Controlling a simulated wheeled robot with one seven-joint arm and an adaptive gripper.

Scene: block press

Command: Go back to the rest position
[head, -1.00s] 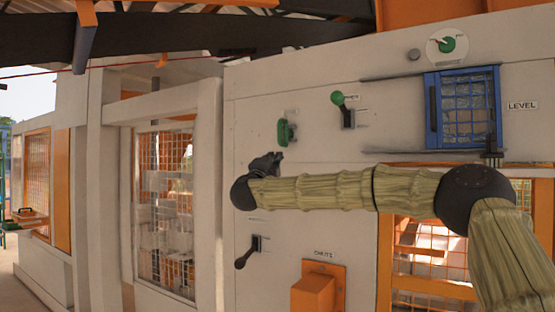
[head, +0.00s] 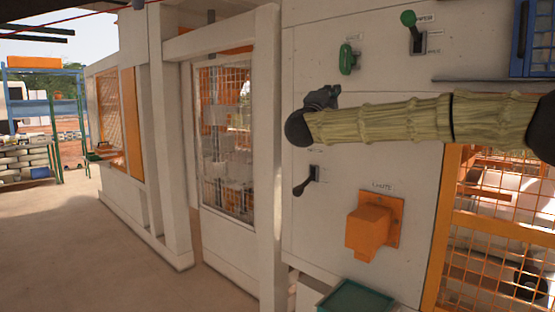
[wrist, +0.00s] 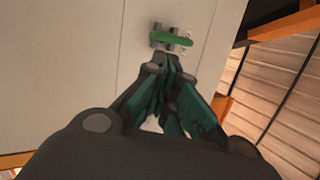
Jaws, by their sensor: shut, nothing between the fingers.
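My gripper (wrist: 172,70) is shut and empty in the wrist view, its fingertips together just below a green handle (wrist: 172,39) on the pale panel. I cannot tell whether the tips touch it. In the head view my gripper (head: 322,97) is a dark shape at the left end of my sleeved arm, in front of the panel and below the green handle (head: 348,58). Its fingers are too small to read there.
A lever with a green knob (head: 409,19) is at the top right, and a black lever (head: 305,183) sits below my wrist. An orange box (head: 371,227) juts from the panel. A green tray (head: 355,299) is at the bottom. Open floor (head: 90,235) lies at left.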

